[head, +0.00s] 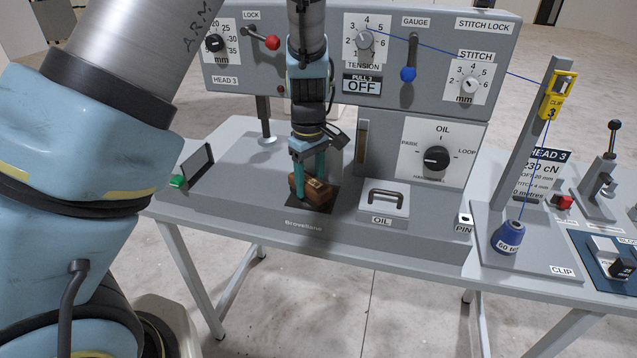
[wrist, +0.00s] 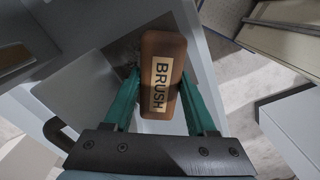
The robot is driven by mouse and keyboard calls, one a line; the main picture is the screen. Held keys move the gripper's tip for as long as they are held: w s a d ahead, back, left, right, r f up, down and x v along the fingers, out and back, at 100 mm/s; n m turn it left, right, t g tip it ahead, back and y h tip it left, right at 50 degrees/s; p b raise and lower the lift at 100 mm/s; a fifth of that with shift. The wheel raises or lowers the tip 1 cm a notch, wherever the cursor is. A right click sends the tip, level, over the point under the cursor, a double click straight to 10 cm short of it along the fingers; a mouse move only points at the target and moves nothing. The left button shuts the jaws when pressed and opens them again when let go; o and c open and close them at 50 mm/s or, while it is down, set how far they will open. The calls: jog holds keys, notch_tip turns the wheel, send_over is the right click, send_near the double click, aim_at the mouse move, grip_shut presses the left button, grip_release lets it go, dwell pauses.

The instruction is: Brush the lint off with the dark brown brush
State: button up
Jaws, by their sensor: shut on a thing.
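The dark brown brush (head: 313,191) is between the teal fingers of my gripper (head: 320,172) in the head view. It is at a dark square patch (head: 322,203) on the front part of the machine bed. In the wrist view the brush (wrist: 165,60) shows its top with a pale label reading BRUSH, and the gripper (wrist: 161,98) has one finger on each side of it. The gripper is shut on the brush. I cannot make out lint; the brush and fingers hide part of the dark patch. I cannot tell whether the bristles touch it.
The grey panel (head: 432,72) with dials and levers stands close behind the arm. The oil lid (head: 384,200) with its dark handle is right of the brush. A blue thread cone (head: 509,237) and a post with a yellow clip (head: 558,95) stand further right.

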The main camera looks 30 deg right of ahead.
jog(key=shift+w+a, duration=1.4)
jog(key=shift+a, duration=0.1)
jog(key=shift+w+d, duration=0.3)
jog(key=shift+w, duration=0.15)
jog(key=shift+s+d+p, duration=0.55)
jog(key=shift+s+d, duration=0.15)
jog(key=shift+d, duration=0.05)
jog(key=shift+s+d+r, duration=0.1)
jog(key=shift+s+d, duration=1.45)
jog(key=shift+d, duration=0.15)
jog(key=shift+s+d, duration=1.05)
jog(key=shift+d, duration=0.1)
jog(key=shift+w+a, duration=2.25)
jog(key=shift+a, duration=0.2)
jog(key=shift+w+a+f, duration=0.25)
jog(key=shift+w+a, duration=0.8)
jog(key=shift+a, duration=0.1)
